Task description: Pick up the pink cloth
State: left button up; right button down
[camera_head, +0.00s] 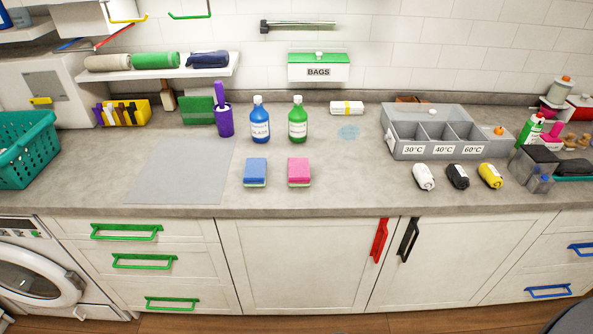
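The pink cloth (299,170) is a small flat block-like piece with a thin pale green layer along its front edge. It lies on the grey counter (330,199) near the front edge, slightly left of the picture's middle. A similar blue cloth (255,170) lies to its left, with a gap between them. The green bottle (298,122) stands behind the pink cloth, apart from it. Nothing lies on top of the pink cloth. Neither of my grippers is in view.
A blue bottle (260,124) stands left of the green one. A grey mat (184,170) lies to the left. Several rolled cloths, including a white one (424,177), lie before a grey sorting box (390,137). The counter right of the pink cloth is clear.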

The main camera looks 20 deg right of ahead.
aim_at(299, 175)
jog(key=j+z, duration=1)
jog(key=l, duration=0.1)
